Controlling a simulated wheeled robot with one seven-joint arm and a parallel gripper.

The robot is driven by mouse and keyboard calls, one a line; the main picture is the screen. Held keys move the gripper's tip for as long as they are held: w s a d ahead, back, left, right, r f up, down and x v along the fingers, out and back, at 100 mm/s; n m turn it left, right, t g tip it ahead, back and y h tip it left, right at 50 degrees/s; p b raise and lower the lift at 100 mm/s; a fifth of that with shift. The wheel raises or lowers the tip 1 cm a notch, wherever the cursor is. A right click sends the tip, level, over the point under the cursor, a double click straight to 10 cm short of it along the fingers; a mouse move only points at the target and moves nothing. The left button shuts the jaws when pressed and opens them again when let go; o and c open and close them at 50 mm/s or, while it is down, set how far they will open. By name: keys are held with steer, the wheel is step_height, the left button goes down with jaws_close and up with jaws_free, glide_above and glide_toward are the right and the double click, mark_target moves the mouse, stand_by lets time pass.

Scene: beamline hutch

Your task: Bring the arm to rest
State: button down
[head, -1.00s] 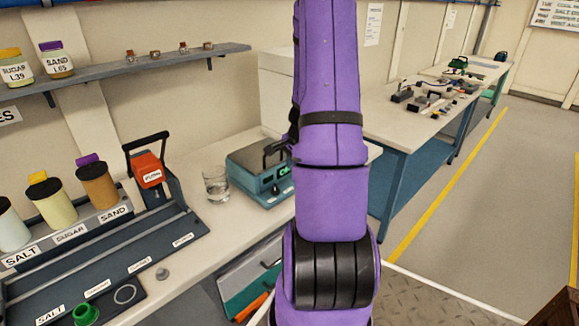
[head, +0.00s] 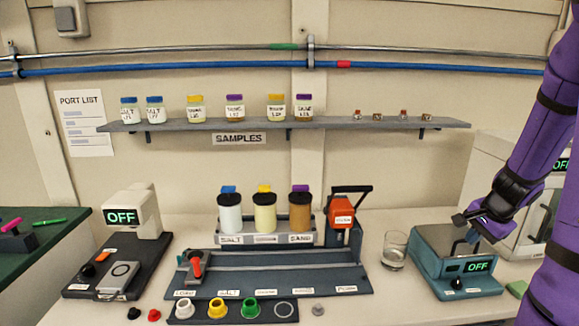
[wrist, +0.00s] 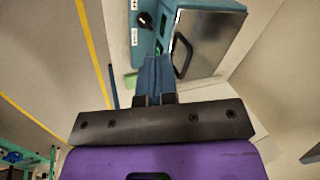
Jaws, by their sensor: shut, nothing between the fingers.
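My purple arm (head: 540,120) stands at the right edge of the head view, bent at a black joint. I cannot tell whether the fingers touch the device.
A glass beaker (head: 394,250) stands left of the teal device. A dark rack (head: 330,282), an orange-handled press (head: 342,215) and a white-headed instrument (head: 131,213) occupy the bench. A sample shelf (head: 330,124) hangs above. A pale cabinet (head: 478,175) is behind my arm.

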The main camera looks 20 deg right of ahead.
steer(key=a+r+n, duration=0.8)
steer(key=a+r, duration=0.6)
steer(key=a, duration=0.5)
steer(key=s+a+r+n, duration=0.3)
steer(key=s+a+n, duration=0.1)
steer(key=s+a, duration=0.1)
steer(key=s+a+r+n+t, duration=0.1)
steer(key=s+a+r+n, duration=0.3)
steer(key=s+a, duration=0.2)
steer(key=shift+s+a+n, duration=0.3)
steer(key=shift+s+n, duration=0.1)
steer(key=shift+s, duration=0.85)
